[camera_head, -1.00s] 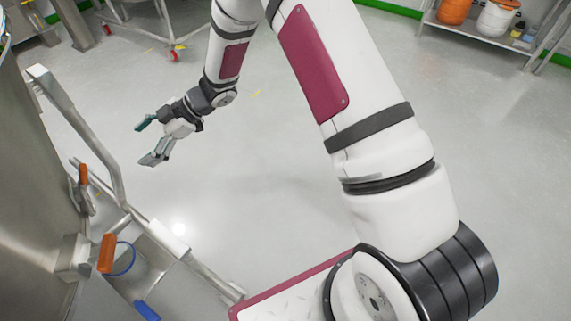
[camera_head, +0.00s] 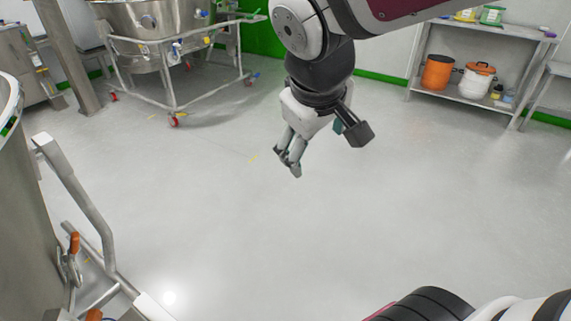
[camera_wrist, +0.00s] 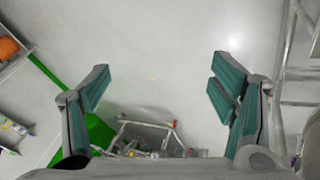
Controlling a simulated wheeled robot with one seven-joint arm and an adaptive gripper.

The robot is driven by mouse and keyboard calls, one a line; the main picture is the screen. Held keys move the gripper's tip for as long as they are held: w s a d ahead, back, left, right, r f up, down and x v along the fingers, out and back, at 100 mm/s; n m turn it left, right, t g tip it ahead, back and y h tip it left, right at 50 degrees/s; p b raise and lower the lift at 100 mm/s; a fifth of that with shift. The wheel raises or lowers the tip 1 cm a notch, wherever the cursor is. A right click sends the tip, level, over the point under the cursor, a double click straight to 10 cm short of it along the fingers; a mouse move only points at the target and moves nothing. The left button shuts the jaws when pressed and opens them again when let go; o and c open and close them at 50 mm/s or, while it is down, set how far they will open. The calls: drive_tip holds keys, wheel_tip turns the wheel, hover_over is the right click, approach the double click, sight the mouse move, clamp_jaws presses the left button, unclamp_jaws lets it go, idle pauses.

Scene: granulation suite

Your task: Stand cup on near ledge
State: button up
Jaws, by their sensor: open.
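I cannot make out a cup in either view, and I cannot tell which surface is the near ledge. My gripper (camera_head: 318,148) hangs over the open floor in the upper middle of the head view. The wrist view shows my gripper (camera_wrist: 160,88) with its green-padded fingers wide apart.
Steel equipment with a tubular frame (camera_head: 82,208) and an orange handle stands at the left edge. A wheeled steel vessel (camera_head: 150,20) is at the back left. A shelf rack at the right back holds an orange bucket (camera_head: 437,73) and a white bucket (camera_head: 476,81). The middle floor is clear.

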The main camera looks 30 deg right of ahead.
drive_tip(key=s+a+f+m+g+y, duration=0.1)
drive_tip(key=s+a+g, duration=0.1)
drive_tip(key=s, duration=0.8)
drive_tip(key=s+a+f+m+g+y, duration=0.1)
drive_tip(key=s+a+g+y, duration=0.1)
drive_tip(key=s, duration=0.8)
drive_tip(key=shift+a+f, duration=0.2)
drive_tip(key=shift+a, duration=0.3)
wheel_tip(320, 180, up, 30)
drive_tip(key=t+p, duration=0.3)
drive_tip(key=p, duration=2.4)
drive_tip(key=shift+d+f+t+p, duration=0.25)
drive_tip(key=shift+d+t+p, duration=0.05)
drive_tip(key=shift+t+p, duration=0.1)
